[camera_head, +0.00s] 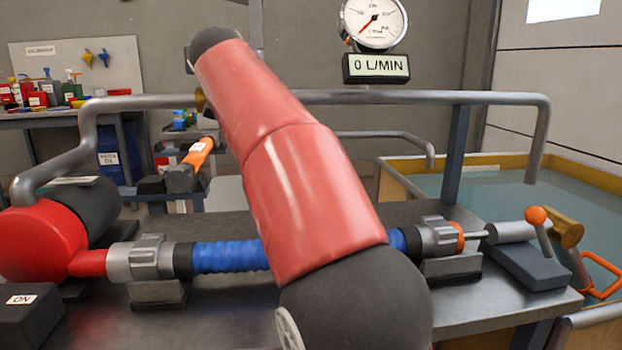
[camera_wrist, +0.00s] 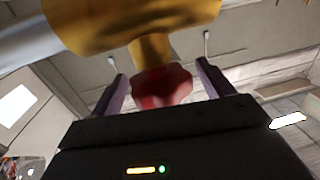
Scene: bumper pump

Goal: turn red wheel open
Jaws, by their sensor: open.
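In the wrist view the red wheel (camera_wrist: 165,88) hangs on a short stem from a brass valve body (camera_wrist: 135,22). My gripper (camera_wrist: 161,71) is open, with one dark finger on each side of the wheel. Gaps show between the fingers and the wheel, so I see no clear contact. The wheel's near edge is partly hidden by the gripper body. In the head view my red arm crosses the middle and hides my gripper and the wheel. A bit of brass (camera_head: 201,99) shows beside the arm on the grey pipe.
The grey pipe (camera_head: 440,98) runs across above the bench. A dial gauge (camera_head: 373,22) and a display reading 0 L/MIN (camera_head: 376,68) stand behind it. A red pump (camera_head: 40,243), a blue hose (camera_head: 228,257) and an orange-knobbed lever (camera_head: 537,217) are on the bench. A water tank (camera_head: 500,195) is at right.

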